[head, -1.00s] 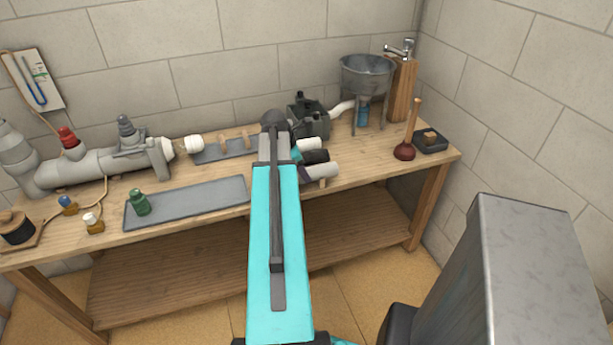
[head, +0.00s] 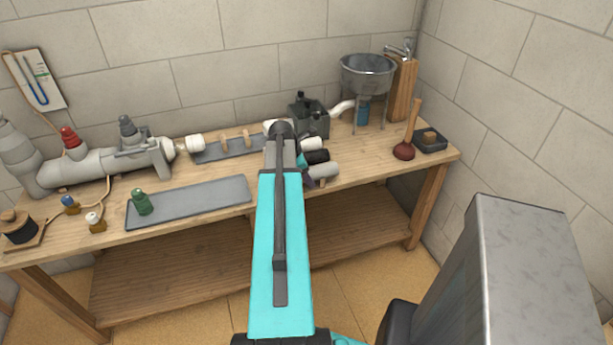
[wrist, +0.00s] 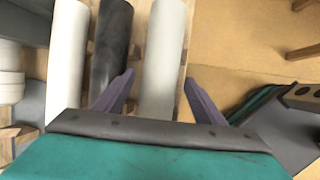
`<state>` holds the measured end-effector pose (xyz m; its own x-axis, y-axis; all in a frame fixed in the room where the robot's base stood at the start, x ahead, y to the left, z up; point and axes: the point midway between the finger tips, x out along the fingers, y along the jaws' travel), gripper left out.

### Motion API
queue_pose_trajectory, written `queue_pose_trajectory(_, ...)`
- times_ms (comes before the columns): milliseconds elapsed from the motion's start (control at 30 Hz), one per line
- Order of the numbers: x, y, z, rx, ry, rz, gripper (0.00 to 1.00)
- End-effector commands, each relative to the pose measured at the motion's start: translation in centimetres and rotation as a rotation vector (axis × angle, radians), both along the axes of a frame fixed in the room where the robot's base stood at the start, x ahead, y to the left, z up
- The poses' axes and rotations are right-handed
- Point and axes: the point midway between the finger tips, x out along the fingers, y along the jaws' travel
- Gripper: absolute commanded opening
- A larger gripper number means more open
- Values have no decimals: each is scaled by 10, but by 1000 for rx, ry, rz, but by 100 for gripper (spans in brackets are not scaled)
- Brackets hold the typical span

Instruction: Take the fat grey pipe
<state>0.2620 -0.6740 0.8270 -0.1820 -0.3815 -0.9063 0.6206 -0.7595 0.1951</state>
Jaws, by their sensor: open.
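The fat grey pipe (wrist: 164,50) runs lengthwise in the wrist view, the rightmost of three parallel pipes. Its end (head: 324,170) shows in the head view just right of my arm. My gripper (wrist: 159,77) is open, with one finger on each side of the grey pipe. The left finger reaches into the space between the grey pipe and the black pipe (wrist: 111,45). The right finger is over the pipe's right side, near the bench edge. I cannot tell whether either finger touches the pipe.
A white pipe (wrist: 68,60) lies left of the black one. A dark grey box (head: 310,120) stands behind the pipes, and a metal funnel (head: 367,75) to their right. A plunger (head: 404,150) and a grey tray (head: 190,202) are also on the bench.

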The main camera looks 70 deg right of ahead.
Motion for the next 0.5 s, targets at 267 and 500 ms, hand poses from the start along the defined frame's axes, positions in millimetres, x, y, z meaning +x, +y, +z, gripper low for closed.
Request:
queue_pose_trajectory(267,0,0,0,0,0,0,44)
queue_pose_trajectory(500,-1,0,0,1,0,-1,17)
